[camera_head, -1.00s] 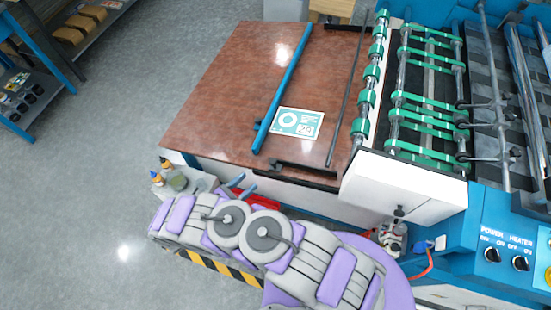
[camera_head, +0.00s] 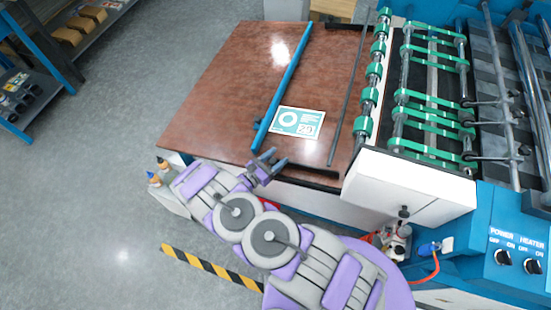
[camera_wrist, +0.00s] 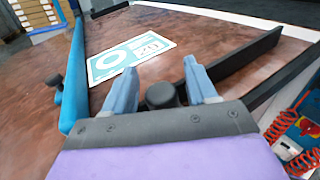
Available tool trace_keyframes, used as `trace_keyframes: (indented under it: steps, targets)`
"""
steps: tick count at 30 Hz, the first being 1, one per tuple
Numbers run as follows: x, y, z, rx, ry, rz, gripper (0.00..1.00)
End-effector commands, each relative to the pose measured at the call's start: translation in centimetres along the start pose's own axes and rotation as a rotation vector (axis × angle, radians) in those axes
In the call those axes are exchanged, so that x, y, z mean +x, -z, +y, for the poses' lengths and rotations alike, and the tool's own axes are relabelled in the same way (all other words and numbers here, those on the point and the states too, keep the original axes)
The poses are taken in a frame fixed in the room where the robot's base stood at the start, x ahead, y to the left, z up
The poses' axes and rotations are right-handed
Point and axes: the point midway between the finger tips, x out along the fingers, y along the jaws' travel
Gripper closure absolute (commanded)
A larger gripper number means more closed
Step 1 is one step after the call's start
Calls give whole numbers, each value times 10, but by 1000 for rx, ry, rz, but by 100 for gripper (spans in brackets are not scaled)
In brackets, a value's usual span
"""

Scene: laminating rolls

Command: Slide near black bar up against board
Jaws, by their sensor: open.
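The near black bar (camera_head: 312,173) lies along the near edge of the brown table, apart from the board; it also shows in the wrist view (camera_wrist: 235,66). A dark round knob (camera_wrist: 162,95) stands at its left end. The board (camera_head: 299,122), a white and teal printed sheet, lies flat beside the blue rail; it also shows in the wrist view (camera_wrist: 128,58). My gripper (camera_head: 271,160) is at the table's near edge by the knob. In the wrist view its open fingers (camera_wrist: 165,84) stand either side of the knob. Whether they touch it is unclear.
The blue rail (camera_head: 285,85) runs along the board's left side. A thin dark side bar (camera_head: 346,100) lies to its right, and a far black bar (camera_head: 345,27) at the back. Green-banded rollers (camera_head: 367,98) border the brown table (camera_head: 215,100) at right. The table's left part is clear.

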Motion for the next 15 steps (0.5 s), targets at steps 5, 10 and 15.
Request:
trace_keyframes:
  steps: [5, 10, 15]
  targets:
    - [1, 0, 0, 0, 0, 0, 43]
    - [1, 0, 0, 0, 0, 1, 52]
    - [0, 0, 0, 0, 0, 1, 68]
